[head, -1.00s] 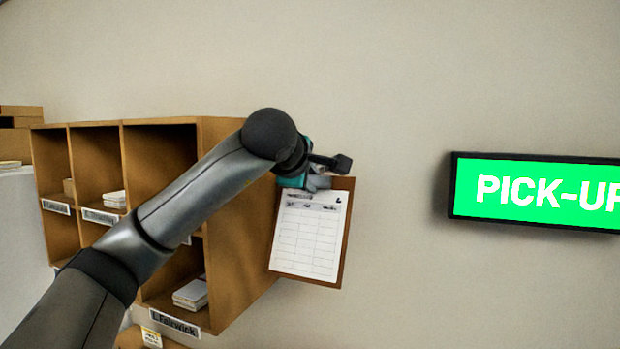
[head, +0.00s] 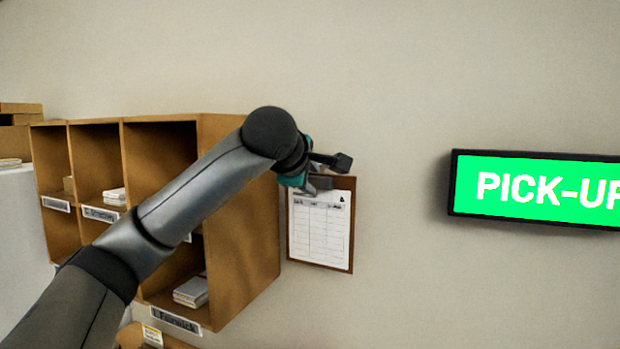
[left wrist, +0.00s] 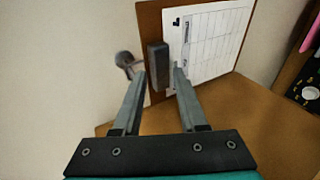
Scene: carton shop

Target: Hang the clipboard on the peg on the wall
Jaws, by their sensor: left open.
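The clipboard (head: 320,263) is a brown board with a white printed sheet and a dark clip at its top. In the head view it is upright and close to the wall, just right of the shelf unit. In the left wrist view the board (left wrist: 150,20) and its clip (left wrist: 158,66) show just beyond my fingertips. My left gripper (left wrist: 160,72) is open, with one finger on either side of the clip; in the head view it (head: 318,184) is at the board's top. The round-headed grey peg (left wrist: 125,60) is beside the clip, past the board's top edge. Whether the board bears on it is unclear.
A brown pigeonhole shelf (head: 240,215) with name labels and paper stacks stands close to the clipboard's left. A lit green PICK-UP sign (head: 545,192) is on the wall at the right. The wall between clipboard and sign is bare.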

